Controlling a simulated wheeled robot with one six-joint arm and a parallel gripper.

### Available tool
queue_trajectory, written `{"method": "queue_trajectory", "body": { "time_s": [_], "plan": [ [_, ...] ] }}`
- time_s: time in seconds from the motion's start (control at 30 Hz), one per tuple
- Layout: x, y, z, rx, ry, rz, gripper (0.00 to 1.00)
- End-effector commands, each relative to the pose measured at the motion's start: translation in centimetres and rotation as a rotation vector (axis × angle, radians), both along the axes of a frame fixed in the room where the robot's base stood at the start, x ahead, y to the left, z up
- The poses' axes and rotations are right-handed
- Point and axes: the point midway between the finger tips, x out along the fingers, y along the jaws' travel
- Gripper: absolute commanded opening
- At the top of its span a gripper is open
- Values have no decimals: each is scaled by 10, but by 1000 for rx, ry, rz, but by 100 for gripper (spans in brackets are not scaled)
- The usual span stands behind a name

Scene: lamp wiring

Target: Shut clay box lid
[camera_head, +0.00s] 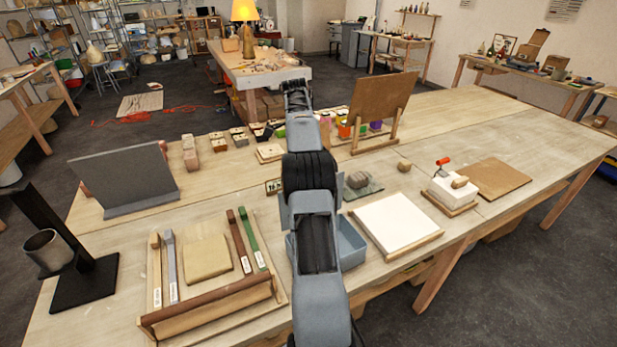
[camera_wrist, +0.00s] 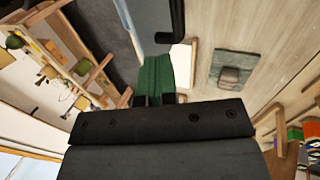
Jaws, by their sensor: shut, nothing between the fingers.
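The clay box (camera_head: 352,243) is a blue-grey open-topped box at the middle front of the table in the head view. My arm covers much of it. Blue-grey edges of what looks like its raised lid (camera_head: 284,213) show beside my arm. In the wrist view a blue-grey panel (camera_wrist: 157,18), apparently part of the box or lid, is at the top, just beyond the fingers. My gripper (camera_wrist: 155,72) is shut and empty, its greenish fingers close to that panel. Contact cannot be told. In the head view the gripper is hidden behind my arm.
A stone lies on a slate mat (camera_head: 366,190) behind the box, and a white slab (camera_head: 393,222) lies to its right. A wooden tool tray (camera_head: 277,290) is on the left. An upright board (camera_head: 380,103) with coloured pots stands farther back.

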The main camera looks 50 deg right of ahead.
Motion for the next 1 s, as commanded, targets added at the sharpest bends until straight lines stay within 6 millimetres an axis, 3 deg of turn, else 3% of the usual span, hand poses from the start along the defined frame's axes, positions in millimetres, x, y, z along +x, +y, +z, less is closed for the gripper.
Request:
{"method": "queue_trajectory", "body": {
  "time_s": [0.6,1.0],
  "plan": [
    [-28,9,-70,1,3,-5,0],
    [-35,12,-89,-1,1,-5,0]
  ]
}}
